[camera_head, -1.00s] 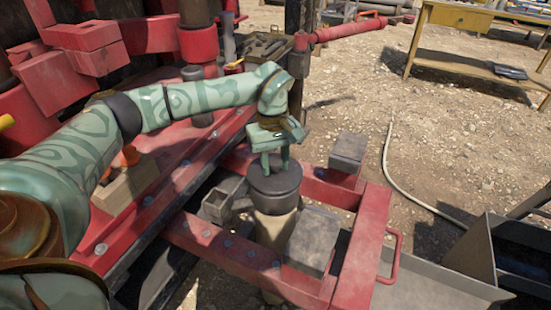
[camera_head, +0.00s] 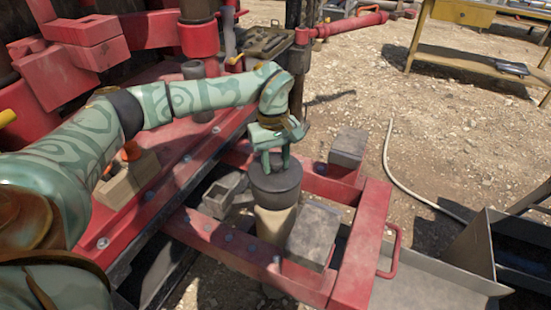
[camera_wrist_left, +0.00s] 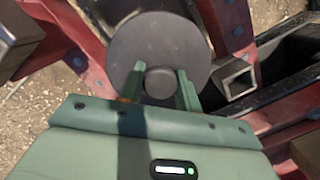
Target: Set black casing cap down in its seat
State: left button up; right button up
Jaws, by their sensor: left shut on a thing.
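The black casing cap (camera_head: 275,184) is a dark round disc with a small knob on top. It sits at the top of a tan upright pipe (camera_head: 273,222) inside the red frame; from this angle I cannot tell whether it is fully seated. My left gripper (camera_head: 276,165) points straight down and is shut on the cap's knob. In the left wrist view the round cap (camera_wrist_left: 160,42) lies below the fingers (camera_wrist_left: 160,85), which hold the knob from both sides. My right gripper is not in view.
The red frame (camera_head: 365,245) surrounds the pipe, with grey blocks (camera_head: 314,236) beside it. A grey square tube (camera_head: 222,195) lies left of the cap. A grey metal trough (camera_head: 440,275) is at the lower right. A yellow table (camera_head: 470,60) stands far back on open gravel.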

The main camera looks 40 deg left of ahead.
pick_arm(q)
jog(key=shift+f, duration=0.1)
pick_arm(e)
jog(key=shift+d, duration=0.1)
pick_arm(q)
jog(key=o, duration=1.1)
jog(key=shift+o, duration=0.2)
notch_tip(320, 180, up, 16)
jog(key=w+a+p, duration=0.1)
jog(key=p, duration=0.5)
jog(key=shift+a, duration=0.35)
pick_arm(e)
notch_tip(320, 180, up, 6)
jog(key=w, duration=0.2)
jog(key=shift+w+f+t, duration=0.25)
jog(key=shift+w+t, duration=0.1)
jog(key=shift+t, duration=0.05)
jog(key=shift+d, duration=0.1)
